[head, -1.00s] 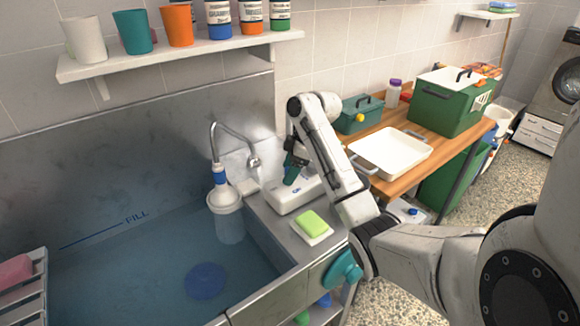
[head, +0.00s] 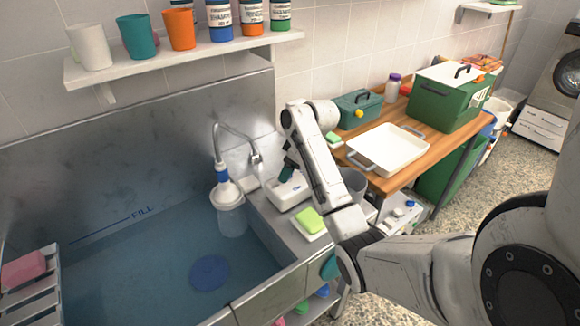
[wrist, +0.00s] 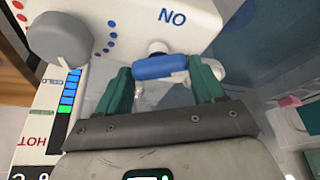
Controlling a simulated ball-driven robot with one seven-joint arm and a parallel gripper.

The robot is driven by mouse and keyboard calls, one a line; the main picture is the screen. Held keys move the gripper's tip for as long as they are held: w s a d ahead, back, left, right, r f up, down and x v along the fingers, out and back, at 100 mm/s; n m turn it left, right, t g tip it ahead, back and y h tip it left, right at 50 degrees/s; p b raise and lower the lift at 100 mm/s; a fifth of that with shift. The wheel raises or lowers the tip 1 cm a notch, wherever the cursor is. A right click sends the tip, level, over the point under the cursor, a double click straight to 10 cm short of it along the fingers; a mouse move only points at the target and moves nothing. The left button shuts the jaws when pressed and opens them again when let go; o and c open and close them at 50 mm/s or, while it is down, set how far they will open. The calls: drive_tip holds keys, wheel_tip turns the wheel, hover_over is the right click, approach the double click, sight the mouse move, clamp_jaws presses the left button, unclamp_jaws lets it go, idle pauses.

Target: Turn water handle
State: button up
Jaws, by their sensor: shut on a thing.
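The water control is a white box (head: 287,191) on the ledge at the right of the sink. In the wrist view its panel (wrist: 112,12) carries "NO" lettering, red and blue dots, a hot-cold strip and a grey knob (wrist: 60,38). A blue bar handle (wrist: 160,67) sits on the panel. My gripper (wrist: 163,75) has a teal finger at each end of the handle and is shut on it. In the head view my gripper (head: 288,168) is low over the box, and my arm hides part of it. The handle is hidden there.
A curved metal tap (head: 236,131) stands over the water-filled sink (head: 130,265). A green sponge (head: 309,219) lies on a dish near the box. A shelf (head: 185,60) with cups and bottles is above. A wooden table (head: 400,180) holds a white tray (head: 385,150) and green boxes.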

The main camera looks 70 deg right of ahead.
drive_tip(key=o, duration=1)
drive_tip(key=shift+o, duration=0.2)
drive_tip(key=p+v, duration=0.3)
drive_tip(key=v, duration=0.7)
drive_tip(key=shift+s+r, duration=0.25)
drive_tip(key=shift+r, duration=0.1)
